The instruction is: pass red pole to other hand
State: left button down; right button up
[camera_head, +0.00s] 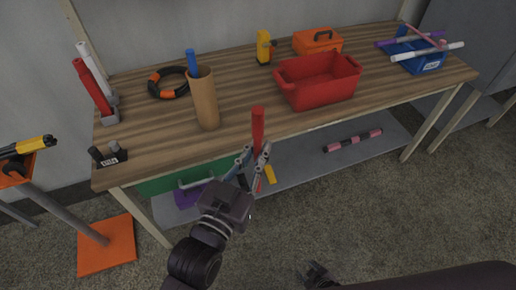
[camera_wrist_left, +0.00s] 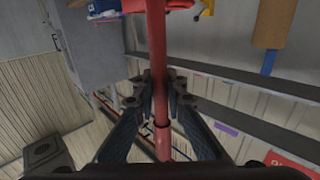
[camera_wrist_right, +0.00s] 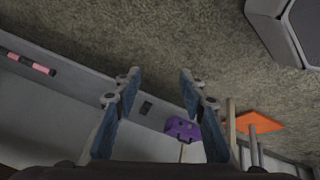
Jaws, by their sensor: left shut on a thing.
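The red pole (camera_head: 258,128) stands roughly upright in front of the workbench's front edge, in my left gripper (camera_head: 254,163). In the left wrist view both fingers of the left gripper (camera_wrist_left: 161,95) close on the red pole (camera_wrist_left: 157,45), which runs lengthwise through the picture. Its lower part is partly hidden by the fingers in the head view. My right gripper (camera_head: 318,275) is low at the bottom of the head view, well apart from the pole. In the right wrist view the right gripper (camera_wrist_right: 158,80) has its fingers spread, with nothing between them.
The wooden workbench (camera_head: 150,134) carries a red bin (camera_head: 318,82), a tan cylinder (camera_head: 205,104) with a blue pole, a blue box (camera_head: 420,62) and a holder with red and white poles (camera_head: 92,88). A pink-and-black pole (camera_head: 352,140) lies on the lower shelf. Floor in front is clear.

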jog(key=s+d+f+m+g, duration=0.1)
jog(key=s+f+m+g, duration=0.1)
jog(key=s, duration=0.9)
jog(key=s+d+f+m+g+h, duration=0.1)
jog(key=s+f+m+g, duration=0.2)
jog(key=s, duration=0.8)
jog(key=shift+s+d, duration=0.25)
jog(key=shift+d, duration=0.15)
jog(key=shift+f, duration=0.1)
